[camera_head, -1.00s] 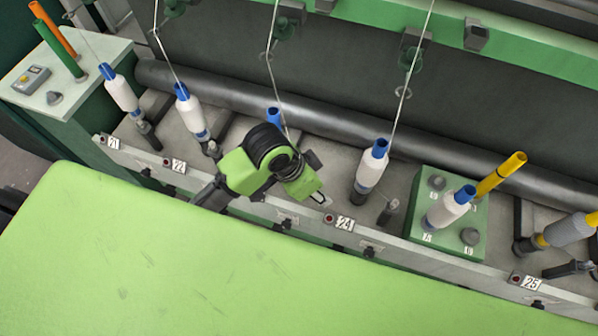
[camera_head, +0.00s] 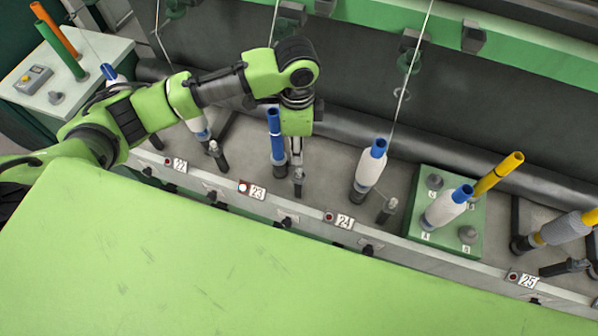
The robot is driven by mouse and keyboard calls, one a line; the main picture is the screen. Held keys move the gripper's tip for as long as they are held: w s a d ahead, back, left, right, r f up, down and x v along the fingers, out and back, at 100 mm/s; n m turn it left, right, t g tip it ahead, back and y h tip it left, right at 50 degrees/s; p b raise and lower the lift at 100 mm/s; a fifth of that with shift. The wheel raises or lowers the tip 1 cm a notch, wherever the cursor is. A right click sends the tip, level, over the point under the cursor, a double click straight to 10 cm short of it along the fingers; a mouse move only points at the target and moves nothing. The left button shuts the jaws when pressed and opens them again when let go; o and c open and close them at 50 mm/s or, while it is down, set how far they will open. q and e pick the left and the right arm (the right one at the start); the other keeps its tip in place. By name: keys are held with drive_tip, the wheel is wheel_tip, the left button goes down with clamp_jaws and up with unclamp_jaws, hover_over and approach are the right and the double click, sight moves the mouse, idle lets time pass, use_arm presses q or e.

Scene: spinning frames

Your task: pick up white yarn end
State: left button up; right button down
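My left arm reaches in from the left, and its gripper (camera_head: 297,155) points down just right of a bare blue tube (camera_head: 274,125) at position 23. The fingers are small and close together, and I cannot tell whether they are open or shut, or whether they hold yarn. A white yarn (camera_head: 275,22) comes down from above at position 23 and passes behind my arm; its lower end is hidden. Another white yarn (camera_head: 405,85) runs to the white bobbin (camera_head: 370,168) at 24. My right gripper is not in view.
A green box (camera_head: 452,242) carries a white bobbin (camera_head: 447,207) on a blue tube and a yellow tube (camera_head: 498,176). A dark roller (camera_head: 440,160) runs behind the spindles. The front green surface (camera_head: 200,265) is clear. My arm partly covers the bobbins at left.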

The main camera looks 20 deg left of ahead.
use_arm(q)
hover_over(298, 171)
drive_tip(key=f, duration=0.4)
drive_tip(key=shift+w+a+f, duration=0.1)
drive_tip(key=shift+w+f, duration=0.1)
drive_tip(key=shift+w, duration=0.1)
drive_tip(key=f+p, duration=0.1)
drive_tip(key=f, duration=0.3)
drive_tip(key=shift+s+f, duration=0.1)
drive_tip(key=shift+s, duration=0.1)
drive_tip(key=shift+f, duration=0.55)
drive_tip(key=c, duration=0.8)
